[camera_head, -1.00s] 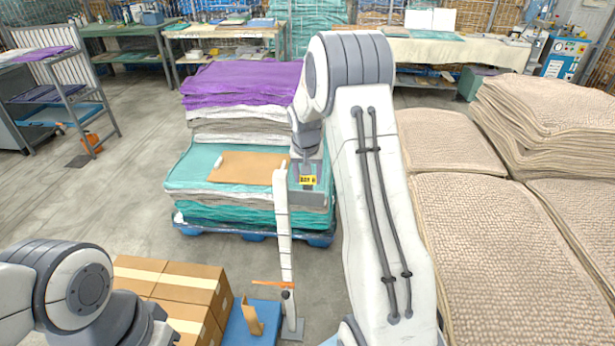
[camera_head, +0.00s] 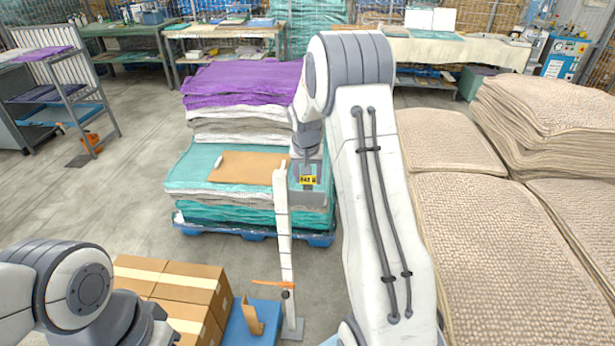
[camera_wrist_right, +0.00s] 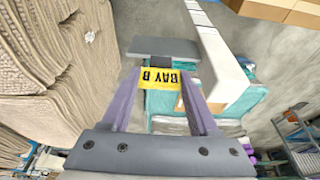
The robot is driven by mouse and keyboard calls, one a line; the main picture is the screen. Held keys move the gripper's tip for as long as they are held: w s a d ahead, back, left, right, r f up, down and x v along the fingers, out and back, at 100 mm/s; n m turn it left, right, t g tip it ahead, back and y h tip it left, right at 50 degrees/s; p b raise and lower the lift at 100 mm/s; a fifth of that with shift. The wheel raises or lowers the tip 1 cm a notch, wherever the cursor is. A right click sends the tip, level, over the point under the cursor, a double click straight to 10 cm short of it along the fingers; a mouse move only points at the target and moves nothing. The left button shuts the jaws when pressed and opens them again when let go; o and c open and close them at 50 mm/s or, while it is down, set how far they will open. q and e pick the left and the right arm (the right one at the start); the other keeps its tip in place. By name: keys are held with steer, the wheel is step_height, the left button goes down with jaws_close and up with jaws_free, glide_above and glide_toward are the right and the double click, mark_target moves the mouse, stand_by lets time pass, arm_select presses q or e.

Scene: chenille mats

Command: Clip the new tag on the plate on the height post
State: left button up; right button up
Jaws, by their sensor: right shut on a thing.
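The yellow tag (camera_wrist_right: 160,79) with black lettering reads BAY B, upside down in the right wrist view. My right gripper (camera_wrist_right: 160,88) is shut on it, with one finger at each side edge. In the head view the tag (camera_head: 308,180) is beside the top of the white height post (camera_head: 284,235). The grey plate (camera_wrist_right: 163,48) sticks out sideways from the post top, just beyond the tag in the wrist view. I cannot tell whether tag and plate touch. My left arm shows at the lower left; its gripper is out of view.
An orange pointer (camera_head: 272,284) sits low on the post. A pallet stack of teal and purple mats (camera_head: 240,85) stands behind. Cardboard boxes (camera_head: 170,290) and a blue surface (camera_head: 240,335) are at the front left. Beige mat piles (camera_head: 490,240) fill the right.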

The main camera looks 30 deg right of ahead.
mark_target(308, 185)
steer(key=shift+f+b, duration=0.8)
steer(key=shift+f, duration=0.35)
stand_by(0.8)
steer(key=shift+s+f, duration=0.1)
steer(key=shift+f, duration=0.1)
stand_by(1.1)
steer(key=o, duration=1.1)
steer(key=shift+o, duration=0.5)
steer(key=shift+r, duration=0.1)
steer(key=shift+r+p, duration=2.25)
steer(key=shift+r, duration=0.8)
